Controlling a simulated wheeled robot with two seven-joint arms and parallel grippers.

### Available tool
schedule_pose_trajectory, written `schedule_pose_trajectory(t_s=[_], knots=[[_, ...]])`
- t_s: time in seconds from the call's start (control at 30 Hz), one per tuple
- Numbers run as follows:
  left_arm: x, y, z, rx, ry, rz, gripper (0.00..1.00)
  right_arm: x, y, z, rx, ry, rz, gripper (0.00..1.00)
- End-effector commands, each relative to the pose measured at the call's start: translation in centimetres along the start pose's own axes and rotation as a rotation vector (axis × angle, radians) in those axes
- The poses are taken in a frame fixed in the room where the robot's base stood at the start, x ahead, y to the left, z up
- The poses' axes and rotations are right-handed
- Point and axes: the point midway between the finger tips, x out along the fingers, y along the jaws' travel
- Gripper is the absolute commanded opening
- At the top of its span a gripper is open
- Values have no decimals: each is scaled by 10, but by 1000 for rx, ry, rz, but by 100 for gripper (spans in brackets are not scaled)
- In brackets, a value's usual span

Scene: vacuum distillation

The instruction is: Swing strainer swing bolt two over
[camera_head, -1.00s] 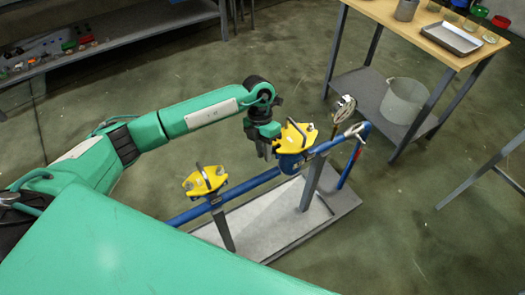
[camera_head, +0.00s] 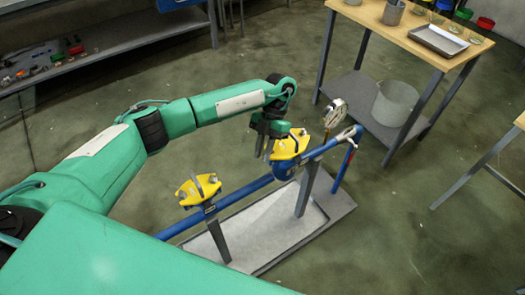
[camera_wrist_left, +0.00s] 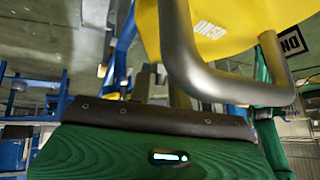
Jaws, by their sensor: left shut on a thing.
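Two yellow strainer covers sit on a blue pipe (camera_head: 232,198) in the head view. The left cover (camera_head: 190,191) has a bar handle on top; the right cover (camera_head: 291,145) is partly behind my left gripper (camera_head: 264,152). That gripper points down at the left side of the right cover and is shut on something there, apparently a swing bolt. The held part itself is hidden. In the left wrist view a yellow cover (camera_wrist_left: 235,18) fills the top, with a thick grey bent handle (camera_wrist_left: 220,85) close in front. My right gripper is not in view.
A dial gauge (camera_head: 335,111) and a pale lever (camera_head: 346,133) rise at the pipe's right end. The pipe stands on posts on a grey tray base (camera_head: 268,258). A wooden bench (camera_head: 390,22) stands behind, with a grey bucket (camera_head: 395,102) on its lower shelf.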

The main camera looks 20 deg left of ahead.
Motion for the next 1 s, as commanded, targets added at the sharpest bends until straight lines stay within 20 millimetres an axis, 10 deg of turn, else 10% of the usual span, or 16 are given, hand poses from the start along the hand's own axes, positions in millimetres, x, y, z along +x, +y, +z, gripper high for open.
schedule_pose_trajectory(t_s=[0.23,0.3,0.67,1.0], knots=[[-2,0,0,-1,-4,0,0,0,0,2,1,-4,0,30],[-2,0,0,-1,-4,0,30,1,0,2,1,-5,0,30],[-4,0,0,0,-3,0,30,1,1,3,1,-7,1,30],[-56,0,0,-2,-6,2,30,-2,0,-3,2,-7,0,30]])
